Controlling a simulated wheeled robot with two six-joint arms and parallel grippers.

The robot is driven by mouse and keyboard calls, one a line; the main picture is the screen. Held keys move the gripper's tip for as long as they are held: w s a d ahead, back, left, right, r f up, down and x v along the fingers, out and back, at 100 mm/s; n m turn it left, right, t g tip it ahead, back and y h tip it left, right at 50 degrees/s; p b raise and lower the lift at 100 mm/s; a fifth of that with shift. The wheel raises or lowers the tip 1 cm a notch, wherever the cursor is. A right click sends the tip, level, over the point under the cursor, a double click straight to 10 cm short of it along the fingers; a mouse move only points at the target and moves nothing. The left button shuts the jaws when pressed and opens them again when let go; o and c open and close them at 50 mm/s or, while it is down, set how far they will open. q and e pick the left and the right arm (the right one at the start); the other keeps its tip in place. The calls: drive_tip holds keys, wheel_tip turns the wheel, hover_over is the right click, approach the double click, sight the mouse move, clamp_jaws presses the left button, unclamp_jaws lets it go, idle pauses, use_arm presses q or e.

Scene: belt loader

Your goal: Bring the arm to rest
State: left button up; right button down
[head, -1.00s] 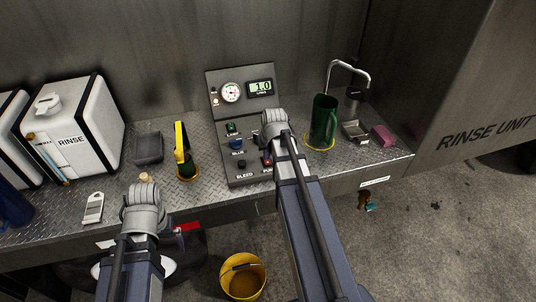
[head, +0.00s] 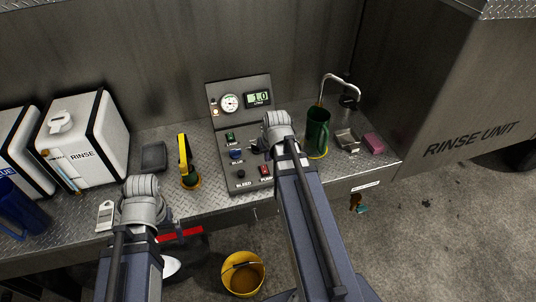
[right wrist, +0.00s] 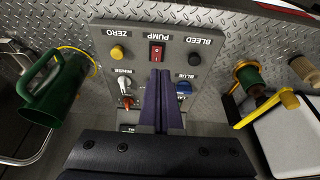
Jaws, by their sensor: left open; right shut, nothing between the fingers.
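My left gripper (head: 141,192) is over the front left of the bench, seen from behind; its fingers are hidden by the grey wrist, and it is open. My right gripper (head: 275,128) is over the right side of the control panel (head: 230,176). In the right wrist view its two dark fingers (right wrist: 162,100) lie together, shut and empty, in front of the panel between the white and blue knobs. I cannot tell whether they touch the panel.
A green jug (head: 317,130) stands right of the panel beside the tap (head: 341,80). A yellow-handled tool (head: 186,162) stands to its left. White RINSE container (head: 85,140) is at the left. A yellow bucket (head: 242,282) is on the floor below.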

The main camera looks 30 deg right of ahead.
idle(0.3)
drive_tip(key=s+a+f+n+g+b, duration=0.1)
drive_tip(key=s+a+f+n+b, duration=0.1)
drive_tip(key=a, duration=0.7)
drive_tip(key=s+a+f+n+g+b, duration=0.1)
drive_tip(key=s+a+f+n+b, duration=0.1)
drive_tip(key=s+a+f+b, duration=0.3)
drive_tip(key=s+a+f+n+g+b, duration=0.1)
drive_tip(key=s+a+f+n+b, duration=0.1)
drive_tip(key=a, duration=1.1)
wheel_tip(320, 180, down, 3)
drive_tip(key=shift+s+a+r+g+b, duration=0.15)
drive_tip(key=shift+s+a+g+b, duration=0.2)
drive_tip(key=shift+s+b, duration=0.6)
drive_tip(key=shift+s, duration=0.1)
